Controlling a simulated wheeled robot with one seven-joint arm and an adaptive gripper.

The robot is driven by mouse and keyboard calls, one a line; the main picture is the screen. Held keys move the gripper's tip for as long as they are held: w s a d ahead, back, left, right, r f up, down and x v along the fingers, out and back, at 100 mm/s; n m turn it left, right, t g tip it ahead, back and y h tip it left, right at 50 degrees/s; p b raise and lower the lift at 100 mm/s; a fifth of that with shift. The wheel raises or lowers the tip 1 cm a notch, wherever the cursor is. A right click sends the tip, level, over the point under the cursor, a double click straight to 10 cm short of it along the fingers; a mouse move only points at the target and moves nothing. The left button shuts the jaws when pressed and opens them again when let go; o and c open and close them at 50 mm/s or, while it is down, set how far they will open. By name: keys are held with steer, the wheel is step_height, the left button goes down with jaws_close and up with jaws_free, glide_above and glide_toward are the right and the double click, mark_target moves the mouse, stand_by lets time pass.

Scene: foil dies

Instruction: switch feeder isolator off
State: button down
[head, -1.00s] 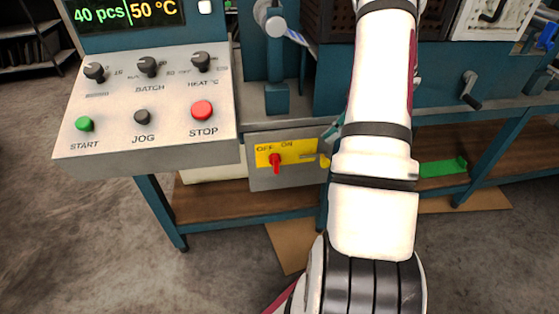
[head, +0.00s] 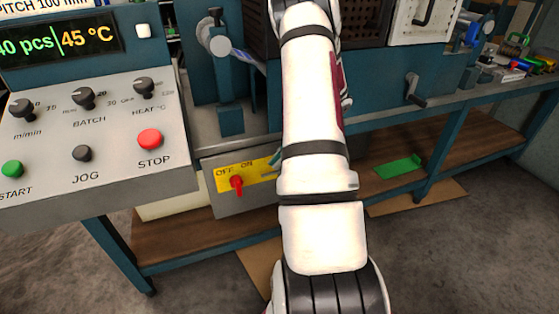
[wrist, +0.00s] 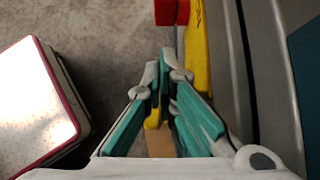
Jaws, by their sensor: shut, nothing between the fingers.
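The feeder isolator is a grey box (head: 230,206) under the bench, with a yellow plate (head: 222,184) marked OFF and ON. Its red handle (head: 237,186) hangs roughly downward below the labels; I cannot tell its exact setting. In the wrist view the red handle (wrist: 171,12) is at the top edge, beside the yellow plate (wrist: 197,60). My gripper (wrist: 166,58) has teal fingers, shut and empty, with tips short of the red handle in the picture. In the head view my arm hides most of the gripper and the plate's right end.
A control console (head: 110,130) with knobs and START, JOG and STOP buttons juts out at left, above the isolator. A crank handle (head: 415,93) sticks out at right. A green piece (head: 398,167) lies on the wooden lower shelf (head: 165,238).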

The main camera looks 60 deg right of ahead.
mark_target(267, 175)
steer(key=b+x, duration=0.1)
steer(key=x, duration=0.4)
steer(key=shift+w+a+f, duration=0.1)
steer(key=shift+a+f, duration=0.1)
steer(key=shift+f, duration=0.1)
steer(key=w+a+b, duration=0.1)
steer(key=w+a, duration=0.1)
steer(key=a, duration=0.1)
steer(key=shift+w+a+b, duration=0.2)
steer(key=shift+a+b, duration=0.1)
steer(key=shift+b, duration=0.05)
